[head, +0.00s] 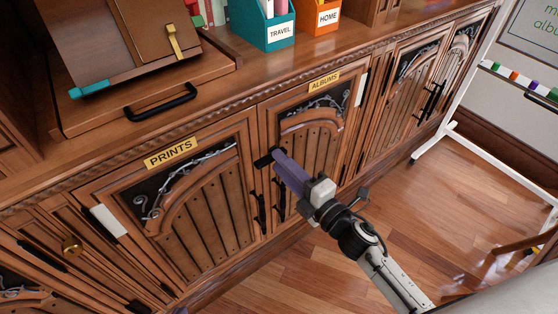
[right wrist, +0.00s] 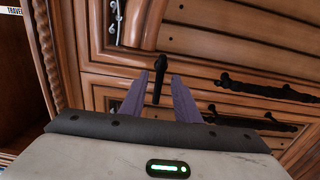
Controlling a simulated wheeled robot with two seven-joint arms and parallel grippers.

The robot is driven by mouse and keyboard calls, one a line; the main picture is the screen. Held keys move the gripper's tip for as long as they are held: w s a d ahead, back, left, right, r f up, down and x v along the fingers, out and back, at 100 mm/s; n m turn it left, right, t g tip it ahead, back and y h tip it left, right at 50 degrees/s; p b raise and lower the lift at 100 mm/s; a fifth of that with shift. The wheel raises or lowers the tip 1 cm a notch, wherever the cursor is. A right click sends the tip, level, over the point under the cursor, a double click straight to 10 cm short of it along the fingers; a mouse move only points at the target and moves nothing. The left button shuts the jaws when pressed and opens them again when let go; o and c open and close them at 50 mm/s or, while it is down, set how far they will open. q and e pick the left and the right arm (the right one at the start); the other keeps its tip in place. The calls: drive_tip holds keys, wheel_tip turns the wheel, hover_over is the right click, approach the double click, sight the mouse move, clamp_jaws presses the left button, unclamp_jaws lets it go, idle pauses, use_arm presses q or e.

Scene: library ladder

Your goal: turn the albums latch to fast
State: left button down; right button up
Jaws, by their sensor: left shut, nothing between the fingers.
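The albums door (head: 314,140) carries a brass ALBUMS label (head: 324,82). Its black latch (head: 262,161) sits near the door's upper left edge, beside the prints door. In the right wrist view the latch (right wrist: 158,80) is a short bar with a round end, lying crosswise to the door's boards. My right gripper (head: 277,162) has purple fingers and is at the latch, hiding part of it in the head view. In the right wrist view the right gripper (right wrist: 159,96) is open, with the latch bar between its fingers and gaps seemingly on both sides. My left gripper is not in view.
The prints door (head: 200,205) is closed at left. Black vertical handles (head: 257,212) hang just below the latch. A drawer handle (head: 160,102) protrudes above. The teal TRAVEL box (head: 262,25) and orange HOME box (head: 318,17) stand on the ledge. A white wheeled stand (head: 480,150) is at right.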

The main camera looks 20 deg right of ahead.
drive_tip(key=v, duration=0.8)
drive_tip(key=shift+s, duration=0.3)
use_arm(q)
drive_tip(key=shift+r, duration=0.1)
use_arm(e)
drive_tip(key=shift+d+r, duration=0.1)
